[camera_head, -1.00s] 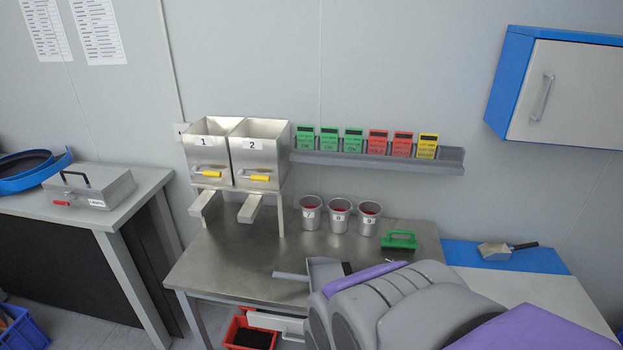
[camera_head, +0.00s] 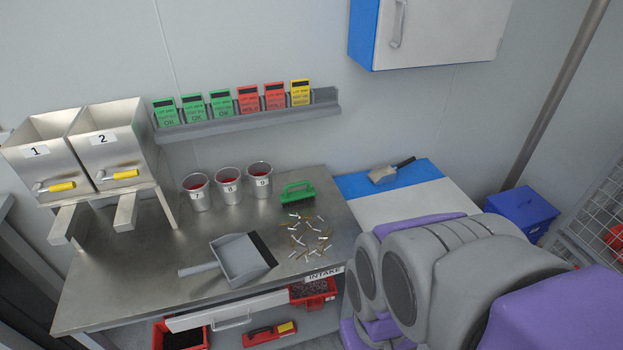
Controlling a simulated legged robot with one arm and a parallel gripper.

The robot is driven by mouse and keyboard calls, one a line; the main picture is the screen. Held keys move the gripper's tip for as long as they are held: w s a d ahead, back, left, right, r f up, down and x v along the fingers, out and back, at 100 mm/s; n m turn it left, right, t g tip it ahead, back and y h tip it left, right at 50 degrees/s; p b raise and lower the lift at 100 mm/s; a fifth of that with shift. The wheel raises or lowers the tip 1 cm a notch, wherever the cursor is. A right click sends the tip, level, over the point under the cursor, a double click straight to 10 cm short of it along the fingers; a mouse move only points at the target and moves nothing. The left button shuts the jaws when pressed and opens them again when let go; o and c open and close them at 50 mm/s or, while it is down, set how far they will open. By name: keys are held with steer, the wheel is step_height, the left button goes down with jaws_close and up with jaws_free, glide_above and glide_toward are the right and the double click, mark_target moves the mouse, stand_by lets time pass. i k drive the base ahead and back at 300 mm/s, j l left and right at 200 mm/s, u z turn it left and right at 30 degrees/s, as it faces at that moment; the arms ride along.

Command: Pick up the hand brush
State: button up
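The hand brush (camera_head: 298,194) has a green handle and dark bristles. It lies on the steel table (camera_head: 150,270) near its back right, right of the three numbered cups. A grey dustpan (camera_head: 240,260) lies on the table in front and to the left of it. Scattered small cigarette-like pieces (camera_head: 308,238) lie just in front of the brush. My arm, grey and purple, fills the lower right. My gripper is not visible in the head view.
Three metal cups (camera_head: 229,187) stand close left of the brush. Two numbered hoppers (camera_head: 105,150) stand at the left. A wall shelf (camera_head: 235,122) holds coloured cards above. A scoop (camera_head: 388,172) lies on the blue-and-white surface (camera_head: 400,198) at the right.

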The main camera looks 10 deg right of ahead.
mark_target(287, 200)
steer(key=i+l+u, duration=0.1)
steer(key=i, duration=0.35)
steer(key=i+l, duration=0.25)
steer(key=i, duration=0.2)
steer(key=u, duration=0.05)
